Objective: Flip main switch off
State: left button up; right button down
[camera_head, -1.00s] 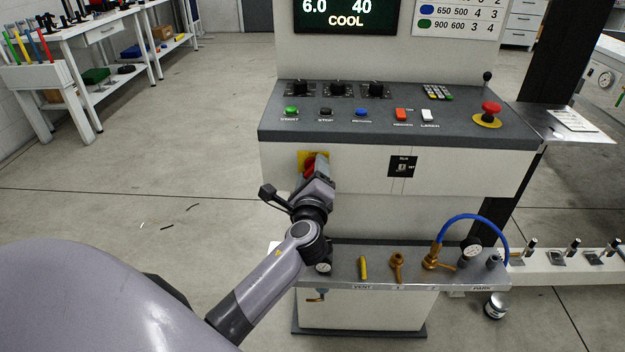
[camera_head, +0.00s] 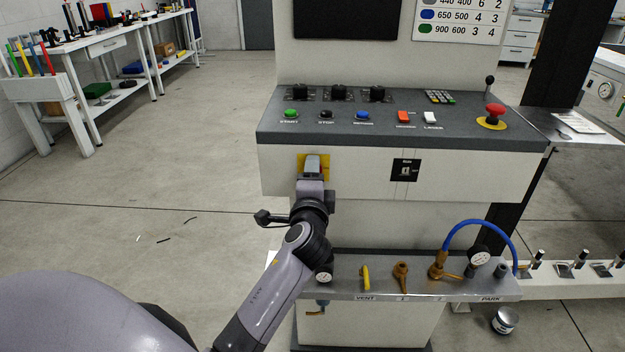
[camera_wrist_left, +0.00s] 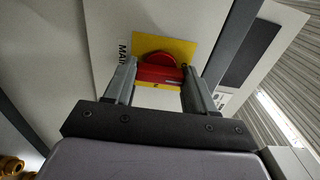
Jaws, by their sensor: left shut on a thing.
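The main switch is a red rotary handle (camera_wrist_left: 158,70) on a yellow plate (camera_wrist_left: 183,47), with part of the word MAIN readable beside it. In the head view the yellow plate (camera_head: 326,162) shows on the console's front panel, and my gripper hides the red handle. My left gripper (camera_head: 312,167) is against this plate, pointing into the panel. In the left wrist view its two fingers (camera_wrist_left: 160,77) stand on either side of the red handle, shut on it. The handle lies across the gap between them. My right gripper is not in view.
The display (camera_head: 345,18) above the console is dark. The console top has knobs, coloured buttons and a red emergency stop (camera_head: 494,114). Below is a metal shelf (camera_head: 335,290) with valves, gauges and a blue hose (camera_head: 480,224), close to my left arm.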

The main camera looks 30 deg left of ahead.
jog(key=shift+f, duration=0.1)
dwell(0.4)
pick_arm(q)
jog(key=o, duration=1)
jog(key=shift+o, duration=0.2)
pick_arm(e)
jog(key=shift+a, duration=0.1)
